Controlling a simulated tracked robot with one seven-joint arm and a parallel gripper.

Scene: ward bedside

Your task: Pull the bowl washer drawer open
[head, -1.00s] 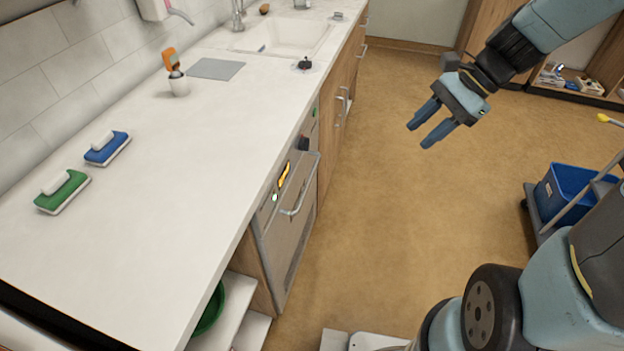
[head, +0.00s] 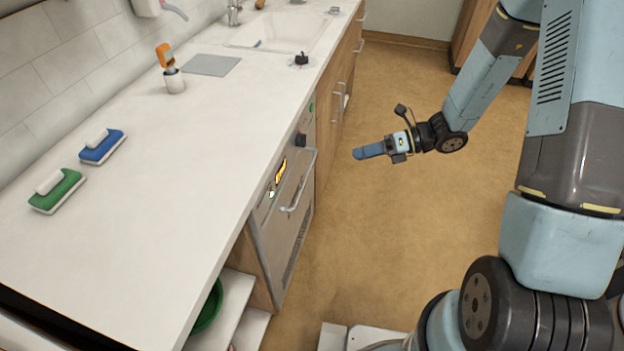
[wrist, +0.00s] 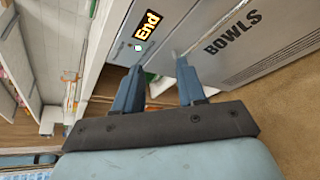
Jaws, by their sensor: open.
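The bowl washer drawer (head: 295,227) is the grey metal front under the counter, with a bar handle (head: 302,182) and a lit yellow display. It looks closed. In the wrist view, its front (wrist: 243,58) reads "BOWLS" and the display (wrist: 147,24) reads "End". My gripper (head: 358,153) is open and empty, to the right of the drawer front and apart from the handle in the head view. In the wrist view, the two blue fingers (wrist: 160,82) point toward the front. The handle's end (wrist: 180,56) shows close to the right fingertip; whether they touch is unclear.
The white counter (head: 190,140) runs above the drawer, with a blue brush (head: 102,147), a green brush (head: 57,190), a cup (head: 174,81) and a sink. An open shelf with a green bowl (head: 208,306) is nearer. The floor (head: 350,240) before the drawer is clear.

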